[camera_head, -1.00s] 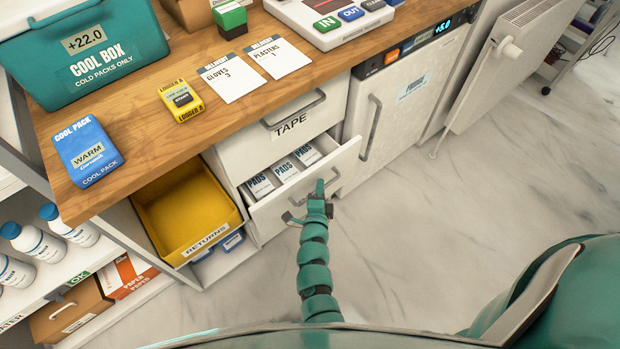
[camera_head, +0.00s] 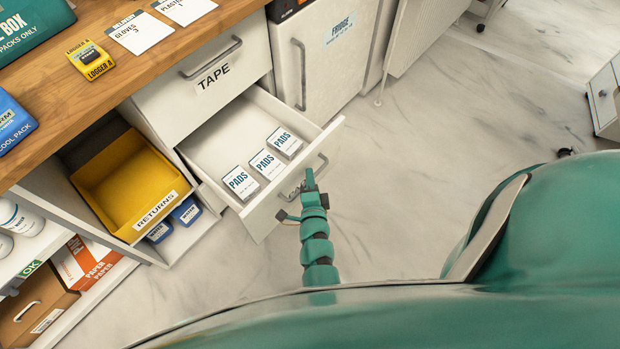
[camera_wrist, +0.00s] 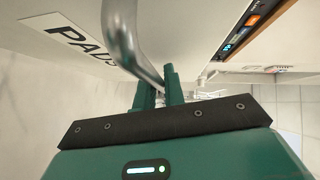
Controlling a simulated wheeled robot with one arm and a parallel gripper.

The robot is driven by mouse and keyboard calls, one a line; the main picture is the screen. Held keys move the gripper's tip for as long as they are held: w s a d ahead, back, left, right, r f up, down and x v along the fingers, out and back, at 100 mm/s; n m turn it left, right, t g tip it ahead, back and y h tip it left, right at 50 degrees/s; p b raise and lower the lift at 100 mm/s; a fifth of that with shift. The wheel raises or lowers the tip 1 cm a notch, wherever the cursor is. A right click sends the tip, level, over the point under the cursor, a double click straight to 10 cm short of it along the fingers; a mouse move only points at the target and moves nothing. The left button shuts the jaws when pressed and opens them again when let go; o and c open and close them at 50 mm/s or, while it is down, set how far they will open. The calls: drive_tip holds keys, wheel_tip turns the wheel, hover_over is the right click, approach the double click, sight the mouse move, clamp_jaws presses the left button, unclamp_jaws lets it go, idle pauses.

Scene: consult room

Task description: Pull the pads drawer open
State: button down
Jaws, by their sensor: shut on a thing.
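The pads drawer (camera_head: 222,140) is the lower drawer, below the drawer labelled TAPE (camera_head: 205,85). It stands well out from the cabinet, with several white boxes labelled PADS (camera_head: 264,163) near its front and bare floor behind them. My gripper (camera_head: 309,184) is at the front of this drawer, shut on its metal handle (camera_head: 322,163). In the wrist view the handle (camera_wrist: 122,40) runs down to between my gripper's fingers (camera_wrist: 158,88), beside the PADS label (camera_wrist: 80,40). My gripper hides part of the handle and label in the head view.
A yellow RETURNS bin (camera_head: 130,185) sits in the open bay left of the drawer. The fridge (camera_head: 325,60) stands to the right, its door shut. The marble floor (camera_head: 400,170) right of the drawer is clear.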

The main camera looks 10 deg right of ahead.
drive_tip(key=shift+s+d, duration=0.25)
drive_tip(key=shift+s, duration=0.15)
drive_tip(key=c, duration=1.5)
unclamp_jaws()
